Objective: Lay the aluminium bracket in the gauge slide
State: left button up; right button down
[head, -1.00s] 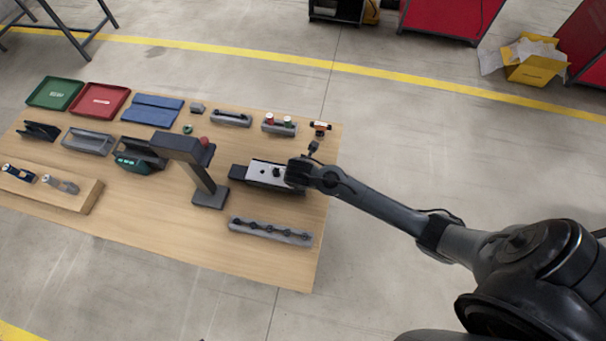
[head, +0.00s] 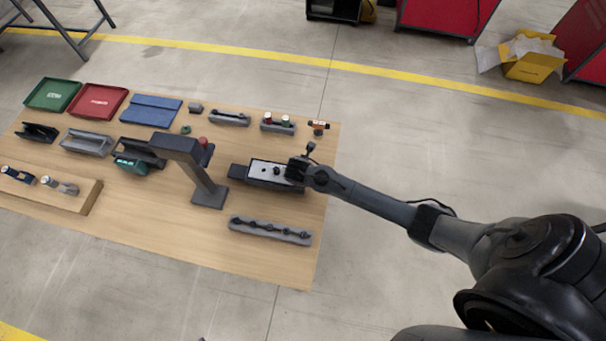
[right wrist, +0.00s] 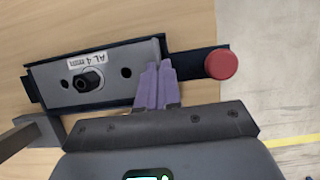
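The aluminium bracket (head: 262,170) is a light grey plate over the dark gauge slide (head: 236,173). In the right wrist view the bracket (right wrist: 122,88) carries an "AL 4" label and has a dark hole. A black knob stands up through or on it. It lies along the dark blue slide (right wrist: 192,60), its long sides about parallel to the slide's edges. I cannot tell whether it is fully seated. My right gripper (head: 297,169) is at the bracket's right end. Its purple fingers (right wrist: 157,72) are close together on that end, covering the grip. My left gripper is not in view.
A red knob (right wrist: 220,65) sits at the slide's right end. A dark post-mounted display (head: 205,185) stands close left of the slide. Small holders (head: 278,125) are behind. The table's right edge is near.

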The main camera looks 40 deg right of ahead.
jog(key=c, duration=1.3)
grip_release()
jog(key=shift+c, duration=0.2)
jog(key=v, duration=1.2)
jog(key=s+a+r+m+y, duration=0.2)
jog(key=s+m, duration=0.7)
jog(key=m, duration=0.2)
jog(key=s+a+r+m+y, duration=0.1)
jog(key=s+a+r+m, duration=0.2)
jog(key=s+m, duration=0.6)
jog(key=m, duration=0.3)
jog(key=shift+s+a+r+t+y, duration=0.15)
jog(key=shift+s+t+y, duration=0.2)
jog(key=shift+t+y, duration=0.05)
